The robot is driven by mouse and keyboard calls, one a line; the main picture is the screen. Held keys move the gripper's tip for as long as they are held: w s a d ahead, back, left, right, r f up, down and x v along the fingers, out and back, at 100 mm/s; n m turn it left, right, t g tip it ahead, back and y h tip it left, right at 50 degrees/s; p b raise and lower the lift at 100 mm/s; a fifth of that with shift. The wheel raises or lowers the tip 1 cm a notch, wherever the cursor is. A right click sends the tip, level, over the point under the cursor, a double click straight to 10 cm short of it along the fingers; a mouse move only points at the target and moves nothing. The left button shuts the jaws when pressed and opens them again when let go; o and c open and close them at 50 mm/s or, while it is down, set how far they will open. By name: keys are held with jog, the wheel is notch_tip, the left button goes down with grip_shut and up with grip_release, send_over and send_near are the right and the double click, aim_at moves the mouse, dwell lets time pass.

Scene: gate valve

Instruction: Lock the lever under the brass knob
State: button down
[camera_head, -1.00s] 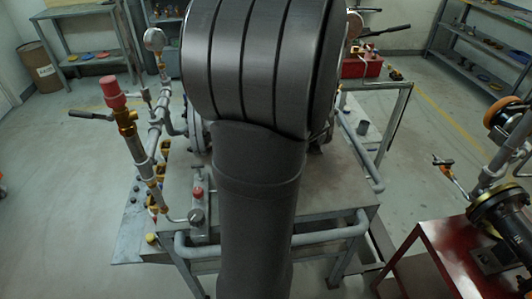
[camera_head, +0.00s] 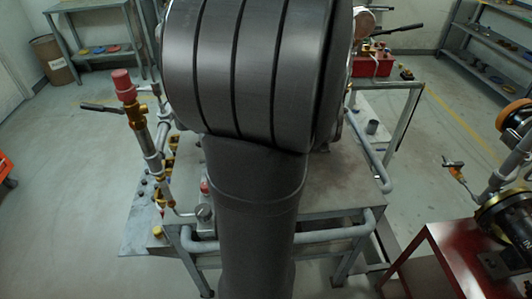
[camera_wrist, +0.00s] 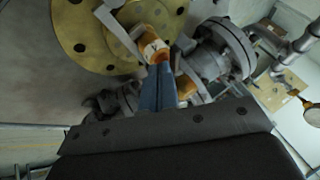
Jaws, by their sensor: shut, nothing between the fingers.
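In the wrist view, my gripper (camera_wrist: 160,70) shows as narrow blue-grey fingers pressed together. Their tips are at a small orange-brass and white fitting (camera_wrist: 152,45), probably the brass knob; I cannot tell whether they touch it. A pale grey bar (camera_wrist: 112,18) lies beside the fitting, in front of a large brass disc (camera_wrist: 80,35) with bolt holes. I cannot tell if this bar is the lever, and no lock is clearly visible. In the head view my own arm covers the middle of the bench and hides the gripper.
A grey flanged pipe (camera_wrist: 225,50) is close right of the fingers. In the head view, a red-capped brass valve (camera_head: 122,85) with a black handle (camera_head: 98,106) stands left on the grey bench (camera_head: 335,190). A red stand (camera_head: 440,265) is at right. Floor between is clear.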

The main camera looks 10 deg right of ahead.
jog(key=shift+w+d, duration=0.1)
jog(key=shift+d, duration=0.05)
jog(key=s+d+r, duration=0.6)
jog(key=d+r, duration=0.1)
jog(key=r, duration=0.1)
dwell(0.6)
jog(key=shift+s, duration=0.1)
jog(key=x, duration=0.9)
jog(key=w+d+r+n+g+y, duration=0.3)
jog(key=d+n+g, duration=0.1)
jog(key=n, duration=0.4)
jog(key=shift+w+d+r+n, duration=0.35)
jog(key=shift+d+n, duration=0.05)
jog(key=shift+d, duration=0.25)
